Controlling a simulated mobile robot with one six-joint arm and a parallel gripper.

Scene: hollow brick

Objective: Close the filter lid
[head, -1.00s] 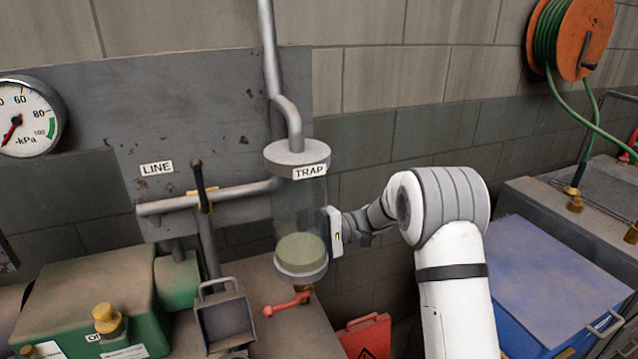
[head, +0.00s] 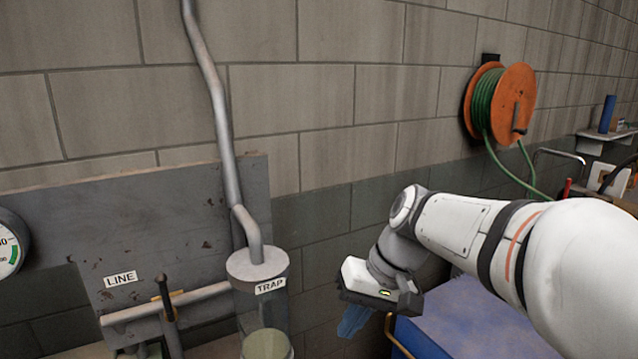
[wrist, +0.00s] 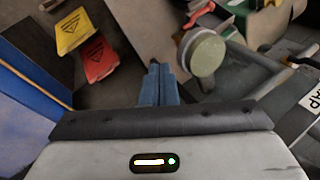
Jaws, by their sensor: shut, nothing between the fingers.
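I cannot pick out a filter lid for certain in any view. The disc also shows in the wrist view (wrist: 208,53), to the right of my fingertips. My gripper (head: 350,325) has blue fingers, is shut and empty, and points down to the right of the trap, apart from it in the head view. The fingers also show in the wrist view (wrist: 159,72). The lower part of the trap is cut off in the head view.
A blue-topped box (head: 455,320) stands at the right, close to my gripper in the picture. A pipe labelled LINE (head: 190,299) with a dark lever (head: 166,297) runs to the trap's left. A hose reel (head: 500,103) hangs on the wall. Yellow (wrist: 75,32) and red (wrist: 98,58) signs lie below.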

